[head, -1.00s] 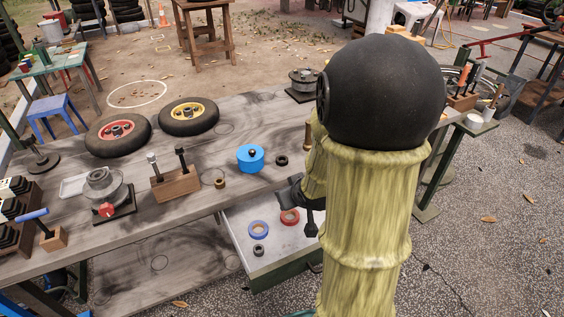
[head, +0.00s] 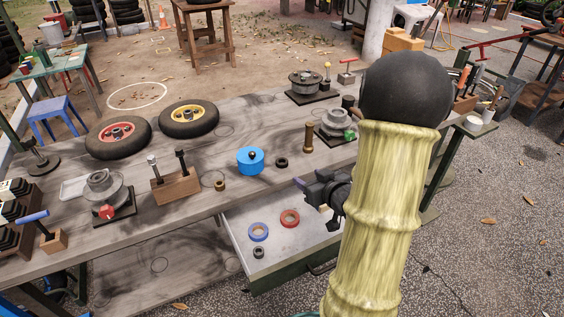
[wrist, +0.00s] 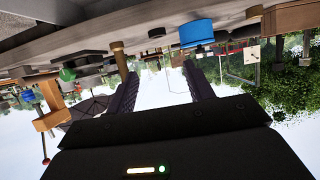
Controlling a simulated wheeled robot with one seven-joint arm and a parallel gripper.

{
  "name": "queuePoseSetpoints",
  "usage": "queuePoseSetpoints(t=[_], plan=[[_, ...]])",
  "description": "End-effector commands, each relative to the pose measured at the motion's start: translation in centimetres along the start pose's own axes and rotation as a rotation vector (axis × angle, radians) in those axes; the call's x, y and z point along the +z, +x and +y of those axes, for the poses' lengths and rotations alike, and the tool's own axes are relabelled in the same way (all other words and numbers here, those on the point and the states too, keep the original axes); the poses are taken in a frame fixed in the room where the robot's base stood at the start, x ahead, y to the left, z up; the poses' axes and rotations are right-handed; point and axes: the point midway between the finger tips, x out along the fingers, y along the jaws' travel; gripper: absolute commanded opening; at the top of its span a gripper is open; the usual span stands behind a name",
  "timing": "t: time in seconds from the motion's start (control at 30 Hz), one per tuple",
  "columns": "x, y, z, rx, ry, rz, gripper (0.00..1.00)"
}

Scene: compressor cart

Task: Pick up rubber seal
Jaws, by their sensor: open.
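Two small black rings are in the head view. One black ring (head: 282,162) lies on the bench right of a blue pot. I cannot tell which is the rubber seal. My gripper (head: 322,196) is at the bench's front edge, above the drawer's right side, apart from both rings. In the wrist view my gripper (wrist: 160,72) shows spread fingers with nothing between them.
The bench carries the blue pot (head: 250,161), a brass ring (head: 219,185), a brass post (head: 309,137) and a wooden block with tools (head: 175,188). Two wheels lie behind.

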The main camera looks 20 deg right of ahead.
Motion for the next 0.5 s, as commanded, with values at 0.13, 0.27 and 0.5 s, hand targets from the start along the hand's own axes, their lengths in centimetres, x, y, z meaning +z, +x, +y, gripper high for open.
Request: queuePoseSetpoints(t=[0.13,0.27,0.5], plan=[[-0.4,0.7,-0.1,-0.004,0.003,-0.003,0.52],[-0.4,1.4,-0.1,-0.002,0.002,-0.003,0.52],[0.1,5.0,-0.1,-0.001,-0.002,0.000,0.52]])
